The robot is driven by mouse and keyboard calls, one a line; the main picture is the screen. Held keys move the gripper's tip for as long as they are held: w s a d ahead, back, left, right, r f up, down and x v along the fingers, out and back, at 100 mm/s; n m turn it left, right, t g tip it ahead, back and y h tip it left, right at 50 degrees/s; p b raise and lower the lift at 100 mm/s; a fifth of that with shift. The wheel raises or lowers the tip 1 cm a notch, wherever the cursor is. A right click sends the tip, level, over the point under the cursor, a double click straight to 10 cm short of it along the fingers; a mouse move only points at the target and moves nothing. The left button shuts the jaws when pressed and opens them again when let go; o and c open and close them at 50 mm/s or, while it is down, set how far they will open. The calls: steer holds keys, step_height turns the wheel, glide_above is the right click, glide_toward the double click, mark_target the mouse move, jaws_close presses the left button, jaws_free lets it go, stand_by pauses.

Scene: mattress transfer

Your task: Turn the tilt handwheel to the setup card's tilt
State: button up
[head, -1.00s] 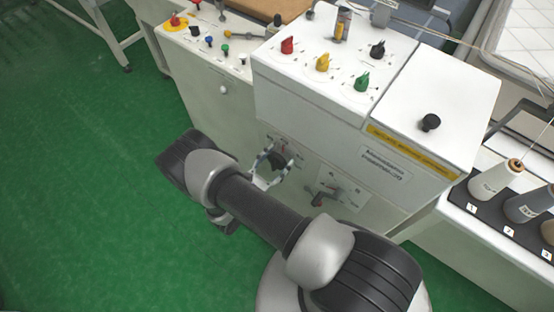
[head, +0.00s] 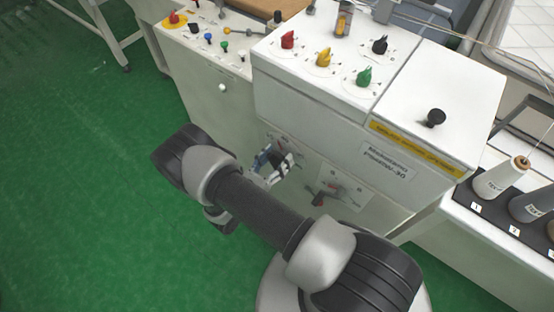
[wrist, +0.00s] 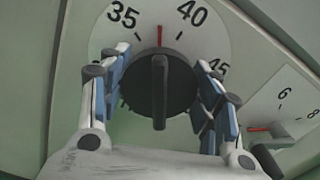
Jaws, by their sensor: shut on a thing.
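The tilt handwheel appears to be the black round knob with a raised bar grip (wrist: 159,90) in the wrist view. It sits on a white dial (wrist: 100,38) marked 35, 40 and 45 on the cabinet's front. A red pointer line above it stands between 35 and 40, about midway. My gripper (wrist: 160,85) is shut on the knob, with one blue-and-black finger on each side of its rim. In the head view my gripper (head: 276,162) covers most of this knob. I cannot make out a setup card.
A second dial (wrist: 285,105) with a black knob and red pointer is close to the right, marked 6 and 8. The white cabinet (head: 320,85) carries red, yellow, green and black knobs on top. Thread cones (head: 498,180) stand at right. Green floor (head: 70,200) is open at left.

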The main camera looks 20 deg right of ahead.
steer(key=n+b, duration=0.1)
steer(key=n, duration=0.5)
stand_by(0.6)
steer(key=o, duration=1.1)
steer(key=shift+c, duration=0.2)
steer(key=v, duration=1.2)
steer(key=shift+w, duration=0.1)
